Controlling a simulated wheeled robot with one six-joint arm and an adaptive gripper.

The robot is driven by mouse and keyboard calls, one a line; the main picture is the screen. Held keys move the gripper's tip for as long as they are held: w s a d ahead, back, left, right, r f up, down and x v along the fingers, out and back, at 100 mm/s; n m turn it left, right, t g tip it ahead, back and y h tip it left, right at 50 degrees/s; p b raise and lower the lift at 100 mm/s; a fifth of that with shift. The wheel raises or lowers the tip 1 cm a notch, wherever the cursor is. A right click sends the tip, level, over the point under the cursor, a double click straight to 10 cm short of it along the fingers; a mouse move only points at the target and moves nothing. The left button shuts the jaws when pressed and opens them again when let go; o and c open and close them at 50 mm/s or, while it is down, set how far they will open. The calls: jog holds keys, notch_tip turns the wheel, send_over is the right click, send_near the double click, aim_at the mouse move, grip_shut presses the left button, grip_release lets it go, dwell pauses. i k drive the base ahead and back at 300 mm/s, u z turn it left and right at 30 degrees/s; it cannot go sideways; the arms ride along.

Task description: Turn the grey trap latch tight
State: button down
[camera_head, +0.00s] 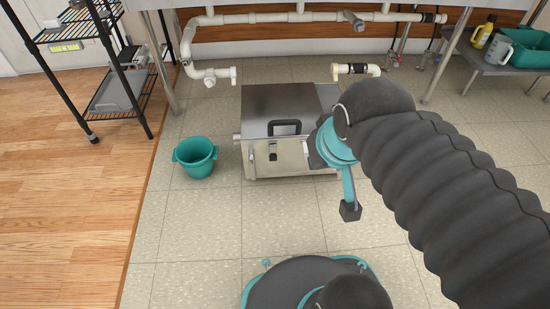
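The trap is a steel box (285,103) with a flat lid and a black handle (284,127) at its front edge. On its front face, a small upright grey latch (251,153) shows at the left, with a dark fitting (272,148) beside it. My gripper (310,152) is at the right part of the box's front, at the end of my dark-sleeved arm. My turquoise wrist covers the box's front right corner. The fingers are mostly hidden or too small, so I cannot tell whether they are open or touch anything.
A teal bucket (196,157) stands on the tiles left of the box. White pipes (211,75) run behind it. A black wire rack (118,88) is at the left, and a low shelf (485,67) with bottles and a teal bin is at the right. The floor (220,225) in front is clear.

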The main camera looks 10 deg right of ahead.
aim_at(304, 146)
jog(key=u, duration=2.3)
jog(key=i, duration=1.15)
jog(key=z, duration=3.25)
